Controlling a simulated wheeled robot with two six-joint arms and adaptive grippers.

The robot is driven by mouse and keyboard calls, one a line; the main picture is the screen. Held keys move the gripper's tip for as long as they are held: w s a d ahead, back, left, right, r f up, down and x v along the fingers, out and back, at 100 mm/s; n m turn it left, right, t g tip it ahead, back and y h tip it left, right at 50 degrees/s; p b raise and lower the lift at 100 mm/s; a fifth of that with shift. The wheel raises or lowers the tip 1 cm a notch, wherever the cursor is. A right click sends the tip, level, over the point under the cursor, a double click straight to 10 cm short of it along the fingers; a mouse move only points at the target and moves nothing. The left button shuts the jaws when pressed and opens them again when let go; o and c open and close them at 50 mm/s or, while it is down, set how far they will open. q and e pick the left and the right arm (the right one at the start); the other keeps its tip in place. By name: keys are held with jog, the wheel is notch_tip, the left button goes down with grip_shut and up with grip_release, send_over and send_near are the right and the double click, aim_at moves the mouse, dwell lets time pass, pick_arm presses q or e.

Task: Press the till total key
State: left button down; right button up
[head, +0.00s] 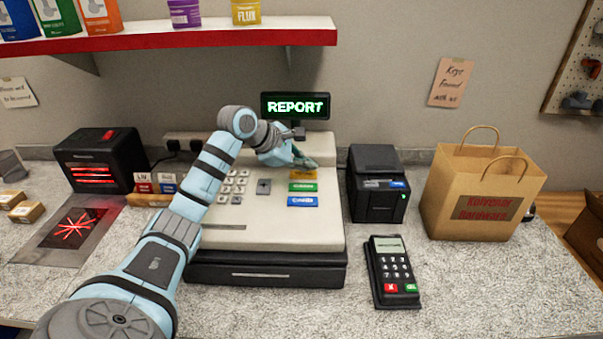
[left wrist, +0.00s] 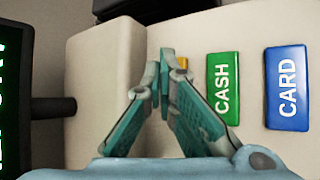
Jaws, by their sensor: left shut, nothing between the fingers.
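The till (head: 262,255) stands in the middle of the counter, with its screen (head: 297,105) reading "REPORT". Its right side has an orange key (head: 303,175), a green CASH key (head: 303,187) and a blue CARD key (head: 303,201). My left gripper (head: 308,164) is shut and empty, with its fingertips at the orange key. In the left wrist view, the fingertips (left wrist: 165,60) cover most of the orange key (left wrist: 183,63), so its label is hidden and I cannot tell whether they touch it. CASH (left wrist: 223,88) and CARD (left wrist: 287,88) are uncovered. My right gripper is out of view.
Grey number keys (head: 234,183) lie left of the coloured keys. A black printer (head: 376,190), a card terminal (head: 392,270) and a paper bag (head: 478,190) stand to the right. A black scanner box (head: 95,160) is at the left. A red-edged shelf (head: 190,43) hangs above.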

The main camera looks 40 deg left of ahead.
aim_at(304, 175)
pick_arm(q)
jog(key=shift+f, duration=0.4)
dwell(0.3)
jog(key=shift+r+p, duration=0.45)
jog(key=shift+r, duration=0.1)
notch_tip(304, 175, up, 6)
jog(key=p, duration=0.5)
jog(key=shift+s, duration=0.1)
dwell(0.3)
